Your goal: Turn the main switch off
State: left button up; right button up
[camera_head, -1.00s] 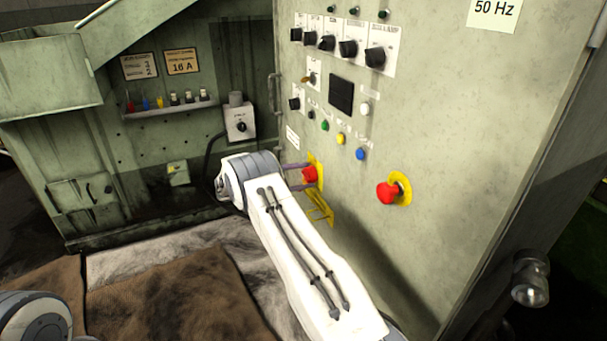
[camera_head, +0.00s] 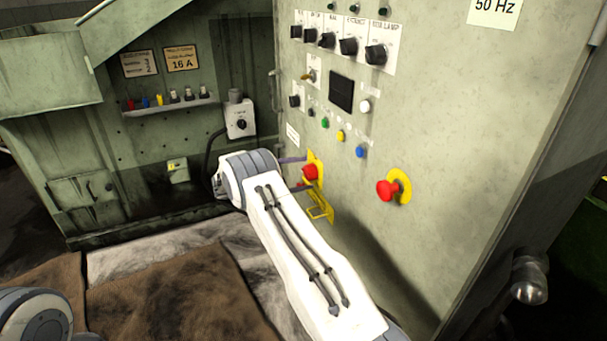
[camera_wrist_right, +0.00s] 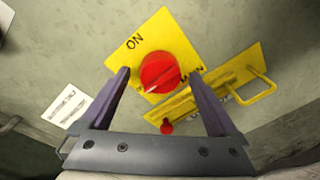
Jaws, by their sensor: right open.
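The main switch is a red round knob (camera_head: 311,172) on a yellow plate on the green cabinet front. In the right wrist view the knob (camera_wrist_right: 160,72) has a pale mark pointing to the lower left; its yellow plate (camera_wrist_right: 165,30) reads "ON" at the upper left and "MAIN" at the right, partly covered. My right gripper (camera_head: 307,172) is open, with one finger on each side of the knob; in the wrist view the fingertips (camera_wrist_right: 159,71) show small gaps to it. My left gripper is out of view; only part of my left arm shows at lower left.
A yellow hinged bracket (camera_head: 320,207) sticks out just below the switch. A red emergency button (camera_head: 387,190) on a yellow disc is to the right. Several knobs, colored buttons and a dark display (camera_head: 341,95) are above. Brown cloth-like sheets (camera_head: 170,300) lie below.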

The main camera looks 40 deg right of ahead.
jog(key=v, duration=0.9)
jog(key=shift+a+p, duration=0.35)
jog(key=shift+a, duration=0.05)
jog(key=shift+w, duration=0.1)
jog(key=s+a+r+n+t+y, duration=0.1)
jog(key=s+a+r+y, duration=0.2)
jog(key=a, duration=0.4)
jog(key=s+a+r+t+y, duration=0.1)
jog(key=s+a+y, duration=0.1)
jog(key=s+a, duration=0.35)
jog(key=s+a+r+n+t+y, duration=0.1)
jog(key=s+a+r+y, duration=0.15)
jog(key=a, duration=0.45)
jog(key=s+a+m+t+y, duration=0.1)
jog(key=s+a+y, duration=0.5)
jog(key=s, duration=0.7)
jog(key=s+a+y, duration=0.4)
jog(key=s+a, duration=0.3)
jog(key=s, duration=0.7)
notch_tip(320, 180, up, 25)
jog(key=p, duration=2.5)
jog(key=shift+s+p, duration=0.3)
jog(key=shift+p, duration=0.05)
jog(key=shift+a+f, duration=0.15)
